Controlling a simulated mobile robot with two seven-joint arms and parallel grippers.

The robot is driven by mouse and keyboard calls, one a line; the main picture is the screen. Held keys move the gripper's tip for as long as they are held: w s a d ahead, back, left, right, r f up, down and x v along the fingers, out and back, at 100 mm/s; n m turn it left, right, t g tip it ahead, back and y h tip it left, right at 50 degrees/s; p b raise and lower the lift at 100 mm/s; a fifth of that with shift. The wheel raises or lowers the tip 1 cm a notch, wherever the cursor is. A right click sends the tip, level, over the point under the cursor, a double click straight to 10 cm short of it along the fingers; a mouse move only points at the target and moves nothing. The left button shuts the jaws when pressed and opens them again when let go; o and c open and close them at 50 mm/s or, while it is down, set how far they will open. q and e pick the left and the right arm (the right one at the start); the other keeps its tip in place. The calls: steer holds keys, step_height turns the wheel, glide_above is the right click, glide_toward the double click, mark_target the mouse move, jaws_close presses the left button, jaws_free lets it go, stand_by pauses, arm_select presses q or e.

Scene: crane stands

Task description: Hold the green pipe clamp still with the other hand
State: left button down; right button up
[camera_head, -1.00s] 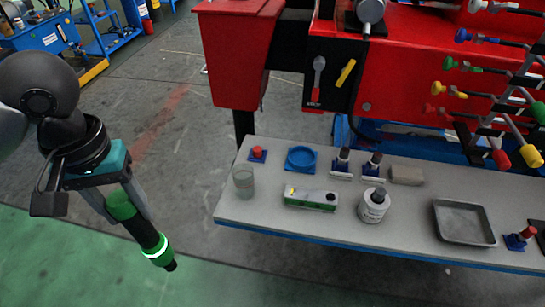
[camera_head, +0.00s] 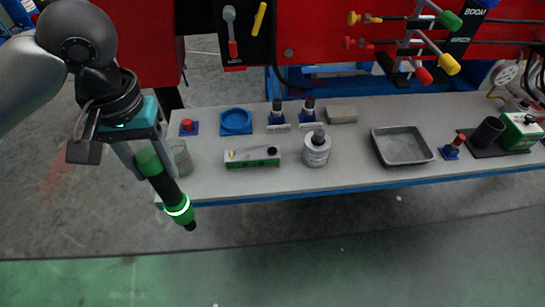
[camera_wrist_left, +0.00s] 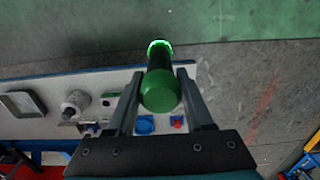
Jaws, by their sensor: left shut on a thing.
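My left gripper (camera_head: 158,170) is shut on a green and black cylinder like a torch (camera_head: 178,204), with a glowing ring near its lower end. It hangs tilted in front of the table's left end. In the left wrist view the cylinder's green end (camera_wrist_left: 160,91) sits between the two fingers (camera_wrist_left: 160,104). A green and white block (camera_head: 520,131), which may be the green pipe clamp, stands on a dark plate at the table's far right, beside a dark upright tube (camera_head: 487,134). My left gripper is far from it. My right gripper is not in view.
Red machinery with levers (camera_head: 425,68) stands behind. The floor in front is clear.

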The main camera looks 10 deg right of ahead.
mark_target(168, 190)
arm_select(q)
step_height(168, 190, down, 8)
steer(key=b, duration=0.6)
steer(key=shift+r+b, duration=0.25)
steer(key=shift+b, duration=0.05)
step_height(168, 190, down, 7)
steer(key=b, duration=0.7)
steer(key=shift+f, duration=0.2)
steer(key=shift+f+b, duration=0.75)
steer(key=shift+b, duration=0.15)
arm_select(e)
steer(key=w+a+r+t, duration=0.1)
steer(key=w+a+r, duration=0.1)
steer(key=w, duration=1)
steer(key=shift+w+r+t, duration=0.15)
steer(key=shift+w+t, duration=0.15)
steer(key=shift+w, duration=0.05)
arm_select(q)
steer(key=shift+w, duration=0.1)
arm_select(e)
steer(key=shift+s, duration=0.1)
